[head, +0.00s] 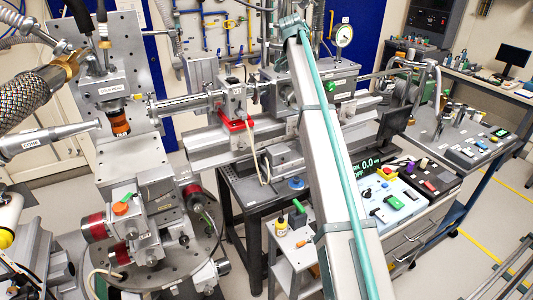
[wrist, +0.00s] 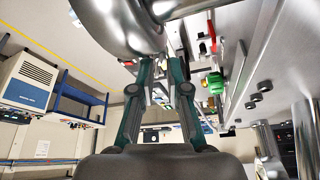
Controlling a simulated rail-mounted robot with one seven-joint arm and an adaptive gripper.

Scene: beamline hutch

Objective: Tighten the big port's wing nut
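My gripper (wrist: 163,72) shows in the wrist view with its two dark and teal fingers apart. I see nothing clearly held between them. A large shiny rounded metal body (wrist: 118,22) lies just beyond the fingertips at the top of that view; I cannot tell whether they touch. I cannot make out the big port's wing nut in either view. In the head view my arm crosses the middle of the scene, and my gripper cannot be made out there.
In the wrist view a green knob (wrist: 215,82) and metal plates stand close at the right.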

